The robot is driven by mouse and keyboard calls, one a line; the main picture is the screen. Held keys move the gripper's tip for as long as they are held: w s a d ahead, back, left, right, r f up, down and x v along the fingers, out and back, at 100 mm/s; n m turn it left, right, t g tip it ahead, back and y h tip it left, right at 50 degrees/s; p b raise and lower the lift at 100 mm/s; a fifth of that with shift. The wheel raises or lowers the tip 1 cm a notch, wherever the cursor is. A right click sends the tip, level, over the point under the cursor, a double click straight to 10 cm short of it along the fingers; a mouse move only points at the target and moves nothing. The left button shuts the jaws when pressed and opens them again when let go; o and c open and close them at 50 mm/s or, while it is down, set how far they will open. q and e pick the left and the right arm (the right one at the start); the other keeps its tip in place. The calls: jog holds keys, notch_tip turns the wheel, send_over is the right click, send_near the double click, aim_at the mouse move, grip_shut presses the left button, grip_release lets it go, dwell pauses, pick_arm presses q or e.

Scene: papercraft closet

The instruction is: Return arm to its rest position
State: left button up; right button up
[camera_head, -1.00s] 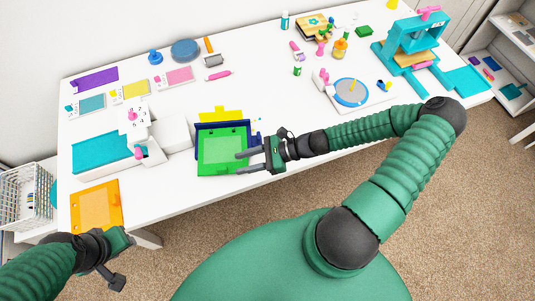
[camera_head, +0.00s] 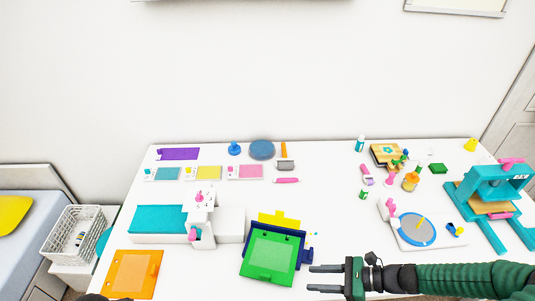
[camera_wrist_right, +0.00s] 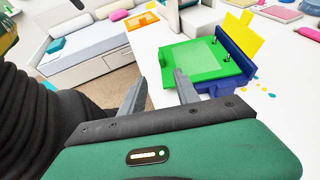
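My right gripper (camera_head: 328,279) is open and empty, to the right of the green panel (camera_head: 268,258) at the table's front. Its two fingers are apart in the right wrist view (camera_wrist_right: 160,92), with the green panel (camera_wrist_right: 195,62) beyond them. The panel is joined to a dark blue holder (camera_head: 295,242) with a yellow sheet (camera_head: 278,220) behind it. My right arm (camera_head: 445,280) reaches in from the lower right. Of my left arm, only a dark bit shows at the bottom edge, and its gripper is out of sight.
A white and teal machine (camera_head: 160,223) and an orange panel (camera_head: 132,272) are on the left. A round blue turntable (camera_head: 416,230) and a teal press (camera_head: 500,190) stand on the right. The middle of the white table (camera_head: 335,205) is clear.

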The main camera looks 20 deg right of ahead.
jog(key=s+a+f+n+g+h, duration=0.3)
jog(key=s+n+g+h, duration=0.25)
jog(key=n+g, duration=0.4)
jog(key=w+a+r+n+t+h, duration=0.1)
jog(key=w+r+n+t+h, duration=0.1)
jog(key=r+n, duration=0.3)
jog(key=w+a+r+n+t+h, duration=0.2)
jog(key=r+n+t+h, duration=0.1)
jog(key=n, duration=0.6)
jog(key=shift+w+a+r+n+h, duration=0.25)
jog(key=shift+r+n+h, duration=0.15)
jog(key=shift+r, duration=0.95)
jog(key=shift+d, duration=0.25)
jog(key=shift+c, duration=0.2)
